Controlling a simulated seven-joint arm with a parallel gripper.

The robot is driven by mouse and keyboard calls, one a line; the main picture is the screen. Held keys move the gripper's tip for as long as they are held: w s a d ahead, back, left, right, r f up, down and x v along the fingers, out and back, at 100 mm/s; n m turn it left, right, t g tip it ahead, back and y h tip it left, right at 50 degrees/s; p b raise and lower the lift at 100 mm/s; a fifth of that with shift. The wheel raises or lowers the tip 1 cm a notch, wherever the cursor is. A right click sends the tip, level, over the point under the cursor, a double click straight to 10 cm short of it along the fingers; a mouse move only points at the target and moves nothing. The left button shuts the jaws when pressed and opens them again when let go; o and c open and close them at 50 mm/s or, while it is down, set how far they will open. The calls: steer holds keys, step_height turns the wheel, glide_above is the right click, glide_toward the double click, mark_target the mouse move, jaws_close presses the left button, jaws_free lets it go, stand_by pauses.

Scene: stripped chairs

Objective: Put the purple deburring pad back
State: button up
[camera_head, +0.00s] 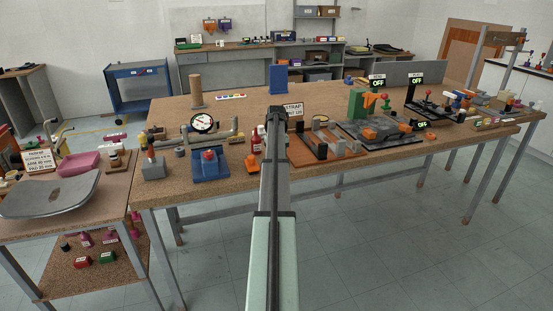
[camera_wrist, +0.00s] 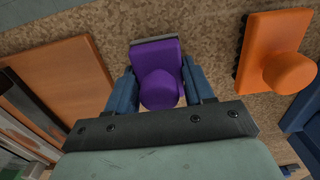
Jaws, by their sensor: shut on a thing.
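The purple deburring pad (camera_wrist: 158,52) has a flat block end and a rounded knob. It shows in the middle of the wrist view, between the two blue fingers of my gripper (camera_wrist: 162,84). My gripper is shut on its knob. The speckled brown bench top lies behind it; I cannot tell whether the pad touches the bench or hangs just above. In the head view my arm hides the gripper and the purple pad. An orange pad (camera_wrist: 270,50) with a round knob and dark bristly edge lies on the bench at right in the wrist view.
A brown wooden board (camera_wrist: 65,70) lies left in the wrist view. In the head view, a slotted brown rack (camera_head: 315,148) is right of my arm and a blue fixture (camera_head: 210,168) left. A dial gauge (camera_head: 203,122) stands behind it.

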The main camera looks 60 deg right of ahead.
steer(key=shift+f, duration=0.15)
steer(key=o, duration=1)
step_height(320, 180, up, 12)
steer(key=shift+r, duration=0.2)
stand_by(0.5)
